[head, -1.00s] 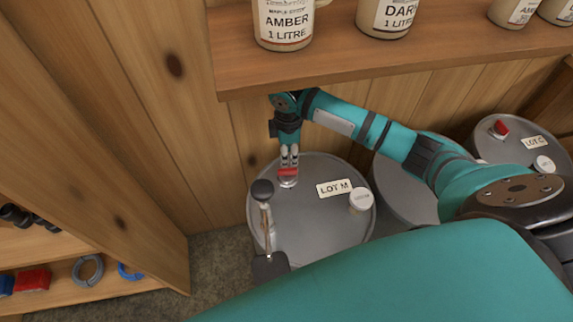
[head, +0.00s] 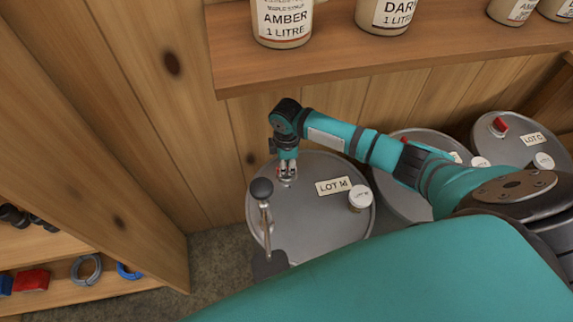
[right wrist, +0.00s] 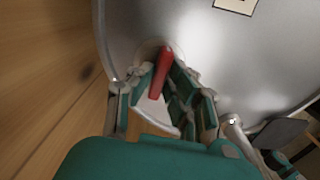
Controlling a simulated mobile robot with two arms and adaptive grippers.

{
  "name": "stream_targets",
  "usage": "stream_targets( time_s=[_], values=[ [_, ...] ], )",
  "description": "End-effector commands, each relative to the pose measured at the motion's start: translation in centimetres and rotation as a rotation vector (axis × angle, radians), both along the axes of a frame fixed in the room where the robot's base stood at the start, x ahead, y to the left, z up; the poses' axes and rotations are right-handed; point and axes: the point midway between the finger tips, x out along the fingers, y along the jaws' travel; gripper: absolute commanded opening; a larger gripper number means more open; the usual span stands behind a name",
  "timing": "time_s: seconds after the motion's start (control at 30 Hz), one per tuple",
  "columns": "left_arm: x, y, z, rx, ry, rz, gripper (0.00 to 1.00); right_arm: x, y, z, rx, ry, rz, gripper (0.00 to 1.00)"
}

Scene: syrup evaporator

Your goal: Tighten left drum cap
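The left drum is a grey steel drum (head: 315,225) marked LOT M, standing below the shelf. Its cap at the far left of the lid has a red bar handle; in the right wrist view the red handle (right wrist: 160,73) lies between the fingers. My right gripper (head: 287,172) points down at this cap and largely hides it in the head view. Its fingers (right wrist: 164,70) flank the handle, but I cannot tell if they press on it. My left gripper is not in view.
A white cap (head: 361,198) sits on the same lid, and a black-knobbed lever (head: 262,190) stands at its left front. Further drums (head: 480,150) stand to the right. A wooden shelf (head: 400,50) with jars overhangs behind; a wooden partition (head: 110,130) is left.

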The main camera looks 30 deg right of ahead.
Motion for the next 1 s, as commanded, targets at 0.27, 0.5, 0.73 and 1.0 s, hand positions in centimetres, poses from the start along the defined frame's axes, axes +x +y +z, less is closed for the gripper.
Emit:
stream_targets(
  time_s=[0.27,0.5,0.73,1.0],
  values=[
    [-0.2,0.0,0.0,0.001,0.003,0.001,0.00,0.0,0.0,0.0,0.000,0.000,0.000,0.00],
    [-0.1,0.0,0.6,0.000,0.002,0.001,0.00,0.0,0.0,0.2,0.000,0.001,-0.033,0.00],
    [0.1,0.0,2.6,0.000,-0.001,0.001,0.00,0.0,0.1,0.5,0.001,0.003,-0.156,0.00],
    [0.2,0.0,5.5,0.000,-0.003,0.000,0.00,-0.1,0.1,0.6,0.001,0.004,-0.396,0.00]
  ],
)
